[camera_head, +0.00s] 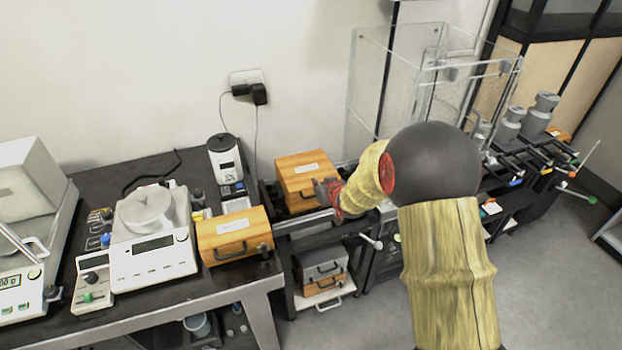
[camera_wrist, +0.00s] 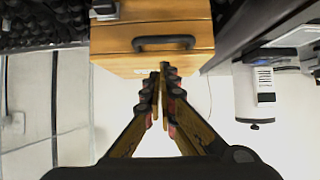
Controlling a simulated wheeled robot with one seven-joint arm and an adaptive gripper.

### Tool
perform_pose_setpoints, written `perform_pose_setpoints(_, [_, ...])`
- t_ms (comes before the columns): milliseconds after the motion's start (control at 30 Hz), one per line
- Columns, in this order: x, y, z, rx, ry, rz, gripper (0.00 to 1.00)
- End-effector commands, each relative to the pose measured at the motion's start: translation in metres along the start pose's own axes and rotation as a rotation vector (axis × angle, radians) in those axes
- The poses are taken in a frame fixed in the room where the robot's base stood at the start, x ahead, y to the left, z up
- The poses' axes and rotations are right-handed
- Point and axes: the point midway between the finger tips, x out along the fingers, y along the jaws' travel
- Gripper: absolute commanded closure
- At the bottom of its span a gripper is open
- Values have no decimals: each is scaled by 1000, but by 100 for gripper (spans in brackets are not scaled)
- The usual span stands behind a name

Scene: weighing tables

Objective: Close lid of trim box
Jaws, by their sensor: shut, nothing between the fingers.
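A wooden box (camera_head: 308,172) with a white label on top stands on the middle bench, and its lid looks down. I cannot tell whether it is fully shut. A second wooden box (camera_head: 235,235) with a dark handle and a white label sits on the left table, its lid also looking down. I cannot tell which is the trim box. My gripper (camera_head: 325,192) is at the right front of the middle box. In the wrist view, the closed, empty fingertips (camera_wrist: 163,72) overlap the edge of a wooden box (camera_wrist: 112,40) with a black handle; contact is unclear.
A clear glass enclosure (camera_head: 368,80) stands behind my arm. Drawer-like boxes (camera_head: 322,268) sit on a shelf below. Grey weights (camera_head: 540,112) stand at the right.

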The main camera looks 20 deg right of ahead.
Motion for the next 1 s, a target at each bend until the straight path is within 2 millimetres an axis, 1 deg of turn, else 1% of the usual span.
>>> perform_pose_setpoints(33, [3, 0, 11, 0, -1, 0, 100])
perform_pose_setpoints(100, [5, 0, 20, -1, -3, -1, 100])
perform_pose_setpoints(300, [10, 0, 42, 0, -1, 0, 100])
perform_pose_setpoints(400, [12, 0, 48, -1, -1, 0, 100])
perform_pose_setpoints(600, [13, 0, 54, -1, 0, 0, 100])
perform_pose_setpoints(1000, [13, 0, 54, -1, 0, 0, 100])
